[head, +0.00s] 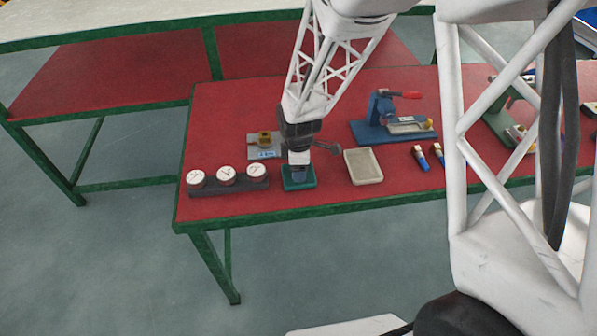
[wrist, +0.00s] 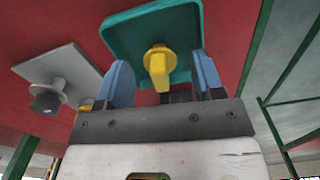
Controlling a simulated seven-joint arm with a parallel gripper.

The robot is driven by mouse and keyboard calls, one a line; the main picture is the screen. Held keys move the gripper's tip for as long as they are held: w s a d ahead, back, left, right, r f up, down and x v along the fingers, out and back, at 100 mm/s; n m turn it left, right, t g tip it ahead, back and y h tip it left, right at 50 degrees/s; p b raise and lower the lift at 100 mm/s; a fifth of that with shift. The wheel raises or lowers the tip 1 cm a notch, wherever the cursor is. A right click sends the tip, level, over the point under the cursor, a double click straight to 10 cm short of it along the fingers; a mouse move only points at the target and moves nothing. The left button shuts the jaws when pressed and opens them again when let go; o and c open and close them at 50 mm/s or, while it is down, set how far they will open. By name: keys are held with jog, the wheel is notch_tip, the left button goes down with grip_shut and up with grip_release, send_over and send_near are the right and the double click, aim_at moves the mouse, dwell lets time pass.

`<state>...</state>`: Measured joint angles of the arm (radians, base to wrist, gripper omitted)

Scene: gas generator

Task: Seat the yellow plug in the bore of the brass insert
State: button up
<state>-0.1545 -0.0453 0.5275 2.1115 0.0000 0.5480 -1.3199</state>
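The yellow plug (wrist: 158,64) shows in the wrist view over the green tray (wrist: 135,38), between my two blue fingers. My gripper (wrist: 162,76) is open, with a visible gap between the plug and each finger. In the head view my gripper (head: 299,170) points down just over the green tray (head: 300,186) and hides the plug. A brass-coloured block (head: 265,138) sits on a grey plate (head: 254,153) to the left; it seems to be the brass insert. In the wrist view a brass-coloured bit (wrist: 86,103) shows partly behind the left finger; its bore cannot be made out.
A dark block with three round gauges (head: 228,181) stands left of the tray. A beige tray (head: 363,166) lies to the right, with a blue fixture with a red handle (head: 390,117) behind it. The grey plate bears a dark knob (wrist: 46,102) in the wrist view.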

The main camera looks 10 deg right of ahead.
grip_shut()
jog(key=shift+r, duration=0.15)
jog(key=shift+r, duration=3.05)
jog(key=w+a+r, duration=0.2)
jog(key=w+a, duration=0.2)
jog(key=w, duration=0.3)
jog(key=w+a+r, duration=0.3)
jog(key=w+a, duration=0.1)
jog(key=w, duration=0.4)
jog(key=shift+w+a, duration=0.25)
